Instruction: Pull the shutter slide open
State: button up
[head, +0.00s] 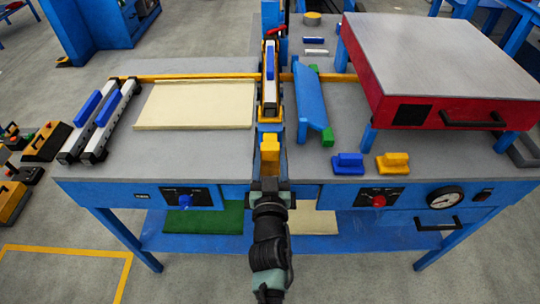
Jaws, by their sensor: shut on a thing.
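My arm reaches up from the bottom middle, and my gripper (269,178) is at the front edge of the bench, seen from behind. It is shut on what looks like the yellow handle block (270,150) of the shutter slide; its own body hides the fingertips and the contact. The block lies in line with a yellow frame (270,116) just behind it. A white and black bar with a blue grip (270,62) stands in that frame. How far the slide is open cannot be told from here.
A blue angled guard (311,97) stands close to the right of the block. A cream sheet (196,104) and two blue-handled bars (99,121) lie at left. A red box with a grey top (446,58) is at right. Small blue (347,163) and yellow (393,162) blocks sit near the front.

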aim_at(270, 156)
jog(key=shift+s, duration=0.2)
jog(key=shift+s+p, duration=0.5)
jog(key=shift+s, duration=1.65)
jog(key=o, duration=1.1)
jog(key=shift+c, duration=0.2)
jog(key=shift+s, duration=0.15)
jog(key=s, duration=0.8)
jog(key=shift+s+p, duration=0.35)
jog(key=shift+p, duration=0.05)
